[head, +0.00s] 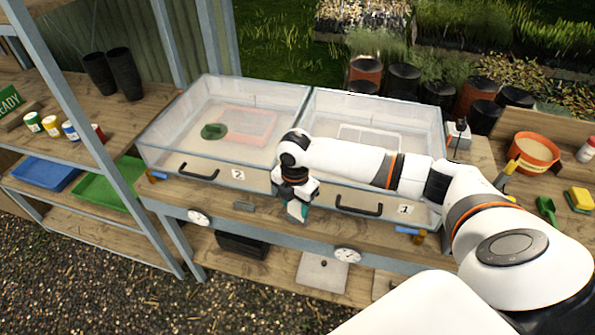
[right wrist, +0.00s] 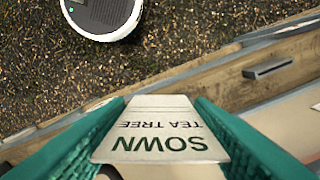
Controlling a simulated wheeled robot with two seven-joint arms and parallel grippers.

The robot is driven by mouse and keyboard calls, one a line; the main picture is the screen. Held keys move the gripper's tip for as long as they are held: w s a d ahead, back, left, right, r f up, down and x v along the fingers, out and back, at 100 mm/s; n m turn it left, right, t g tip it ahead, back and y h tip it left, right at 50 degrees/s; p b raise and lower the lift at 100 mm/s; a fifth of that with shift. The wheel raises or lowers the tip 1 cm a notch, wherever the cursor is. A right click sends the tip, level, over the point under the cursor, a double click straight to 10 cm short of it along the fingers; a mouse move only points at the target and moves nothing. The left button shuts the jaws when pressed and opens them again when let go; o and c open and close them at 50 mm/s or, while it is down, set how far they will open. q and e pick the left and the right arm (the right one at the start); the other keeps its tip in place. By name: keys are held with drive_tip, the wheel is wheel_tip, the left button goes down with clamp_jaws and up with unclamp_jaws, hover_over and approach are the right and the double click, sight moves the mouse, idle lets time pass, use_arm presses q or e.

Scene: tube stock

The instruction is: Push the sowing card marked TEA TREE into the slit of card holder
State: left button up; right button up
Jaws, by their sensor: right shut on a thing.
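The sowing card (right wrist: 160,125) is white with green print reading SOWN and TEA TREE, upside down in the right wrist view. My right gripper (head: 297,211) is shut on it, the card between its teal fingers, which also show in the right wrist view (right wrist: 160,140). In the head view the card is too small to make out clearly. The card holder (head: 244,206) is a small grey block on the bench's front strip, left of my right gripper. It also shows in the right wrist view (right wrist: 268,67), with a dark slit, apart from the card. My left gripper is out of view.
Two clear propagator boxes, marked 2 (head: 237,174) and 1 (head: 404,209), stand behind the bench's front strip (head: 330,230). Their black handles (head: 199,174) stick out. Dials (head: 199,217) sit on the bench's front edge. A shelf post (head: 95,130) rises at left.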

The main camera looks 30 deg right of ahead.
wheel_tip(320, 180, up, 4)
drive_tip(key=w+d+f+n+p, duration=0.1)
drive_tip(key=w+d+n, duration=0.1)
drive_tip(key=w+n, duration=0.15)
drive_tip(key=shift+n, duration=0.55)
drive_tip(key=shift+s+d+f+b, duration=0.1)
drive_tip(key=shift+d+f+b, duration=0.1)
drive_tip(key=shift+f+b, duration=1.55)
drive_tip(key=shift+s+d+f+b, duration=0.1)
drive_tip(key=shift+d+f+b, duration=0.05)
drive_tip(key=shift+f+b, duration=1.55)
drive_tip(key=shift+f+p, duration=0.25)
drive_tip(key=shift+p, duration=0.05)
drive_tip(key=shift+p, duration=0.55)
drive_tip(key=shift+f, duration=0.15)
drive_tip(key=shift+f, duration=0.9)
drive_tip(key=shift+f, duration=0.6)
drive_tip(key=o, duration=1.6)
